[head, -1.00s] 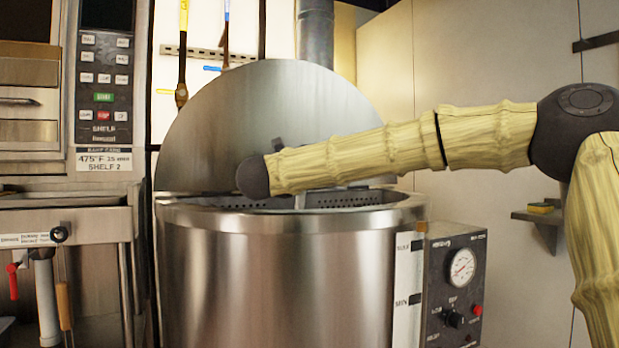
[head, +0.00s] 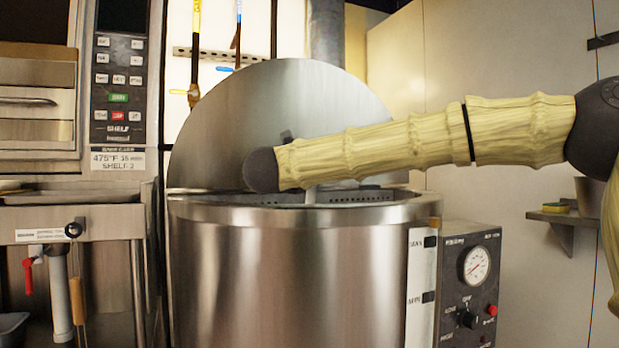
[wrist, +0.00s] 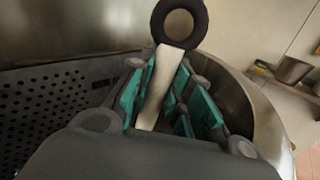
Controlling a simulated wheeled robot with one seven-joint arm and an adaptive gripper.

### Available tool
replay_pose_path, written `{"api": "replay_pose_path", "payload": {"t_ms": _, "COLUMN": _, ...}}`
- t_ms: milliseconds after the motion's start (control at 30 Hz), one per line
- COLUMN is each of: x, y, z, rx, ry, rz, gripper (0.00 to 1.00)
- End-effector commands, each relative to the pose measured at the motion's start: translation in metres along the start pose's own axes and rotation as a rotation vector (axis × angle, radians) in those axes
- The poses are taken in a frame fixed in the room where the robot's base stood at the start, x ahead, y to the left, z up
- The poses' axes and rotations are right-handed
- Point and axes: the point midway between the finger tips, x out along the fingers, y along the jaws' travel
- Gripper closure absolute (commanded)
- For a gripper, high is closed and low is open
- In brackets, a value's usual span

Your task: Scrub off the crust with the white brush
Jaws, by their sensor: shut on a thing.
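The steel kettle (head: 300,270) stands open in the head view, its round lid (head: 285,115) raised behind. My arm reaches over its rim, and its wrist end hides the gripper there. In the wrist view my gripper (wrist: 162,92), with teal pads, is shut on the white brush (wrist: 168,62). A pale handle shows between the pads, with a dark ring at its far end. The brush's bristles are not visible. The gripper is inside the kettle's mouth, near a perforated dark wall (wrist: 45,105). I cannot make out any crust.
A control box with a gauge (head: 472,280) is on the kettle's right side. A wall shelf (head: 560,216) at right holds a yellow sponge and a pot. An oven panel (head: 120,80) and a steel counter (head: 75,225) stand at left.

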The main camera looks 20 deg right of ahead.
Motion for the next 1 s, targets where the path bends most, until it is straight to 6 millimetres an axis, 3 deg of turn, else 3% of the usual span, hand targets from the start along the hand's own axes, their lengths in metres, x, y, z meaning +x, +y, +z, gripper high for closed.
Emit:
{"api": "replay_pose_path", "payload": {"t_ms": 467, "x": -0.005, "y": -0.006, "z": 0.002, "rx": 0.002, "ry": -0.001, "rz": 0.000, "gripper": 1.00}}
{"api": "replay_pose_path", "payload": {"t_ms": 1000, "x": 0.023, "y": -0.035, "z": 0.003, "rx": 0.003, "ry": -0.001, "rz": 0.000, "gripper": 1.00}}
